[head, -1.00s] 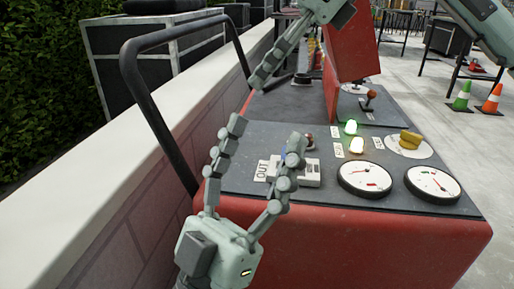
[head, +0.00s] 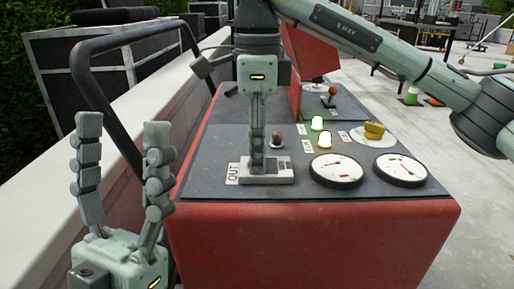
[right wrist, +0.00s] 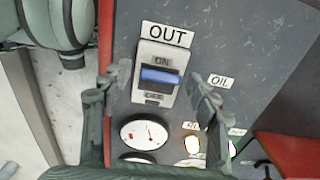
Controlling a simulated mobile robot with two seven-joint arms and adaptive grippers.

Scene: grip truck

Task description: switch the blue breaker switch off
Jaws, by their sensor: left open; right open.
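The blue breaker switch (right wrist: 162,77) sits in a light grey housing (right wrist: 158,53) between the ON and OFF labels in the right wrist view. In the head view the housing (head: 284,174) lies on the dark panel, and my right gripper hides the blue switch. My right gripper (head: 257,168) points down over the housing. In the right wrist view its open fingers (right wrist: 158,82) stand on either side of the switch, with nothing held; contact cannot be told. My left gripper (head: 122,128) is open and empty, upright to the left of the red cabinet.
The red cabinet (head: 320,235) carries two gauges (head: 337,170), lit lamps (head: 323,139), a yellow knob (head: 374,131) and a red-brown knob (head: 277,141) close behind the housing. A black rail (head: 90,75) and a low white wall (head: 55,185) stand at the left.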

